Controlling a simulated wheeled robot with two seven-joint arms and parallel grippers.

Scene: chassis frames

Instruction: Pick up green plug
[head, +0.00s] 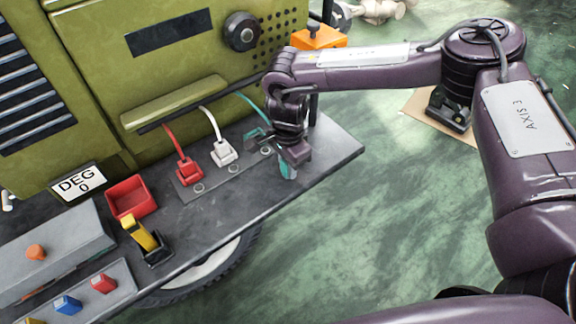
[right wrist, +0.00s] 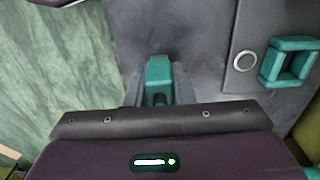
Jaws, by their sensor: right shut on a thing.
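The green plug (right wrist: 159,72) is a teal block held between the fingers of my right gripper (right wrist: 158,98) in the right wrist view. In the head view the gripper (head: 288,163) points down near the bench's front edge, with the plug (head: 287,171) partly hidden by it. A teal cable (head: 251,103) runs from the green cabinet toward the gripper; its end is hidden. A hollow teal frame (right wrist: 290,62) stands beside the plug on the socket strip, apart from it; the head view also shows this frame (head: 257,138). My left gripper is not in view.
A red plug (head: 187,168) and a white plug (head: 223,153) with cables stand on the strip to the left. A red tray (head: 131,198) and a yellow-handled lever (head: 143,235) are farther left. The green cabinet (head: 170,60) rises behind. Open floor lies right.

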